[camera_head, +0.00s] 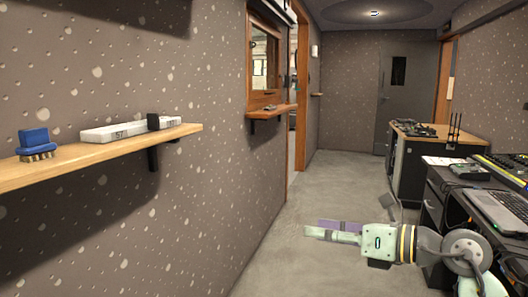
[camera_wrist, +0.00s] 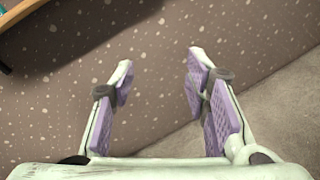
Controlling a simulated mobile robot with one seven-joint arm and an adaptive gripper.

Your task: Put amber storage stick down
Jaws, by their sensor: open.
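I cannot make out an amber storage stick in either view. My gripper (camera_head: 325,230) points left over the floor, out from the desk side of the room. In the wrist view its two purple-padded fingers (camera_wrist: 160,72) stand well apart, with only wall and floor showing between them. Nothing is held. A wooden wall shelf (camera_head: 60,174) runs along the left wall. It bears a blue brush (camera_head: 37,141) and a white power strip (camera_head: 112,131) with a black block (camera_head: 154,122) at it.
At right stand a desk with a laptop (camera_head: 498,212) and a black equipment cabinet (camera_head: 405,168). The grey floor (camera_head: 300,190) between is clear. A grey door (camera_head: 400,110) closes the far end.

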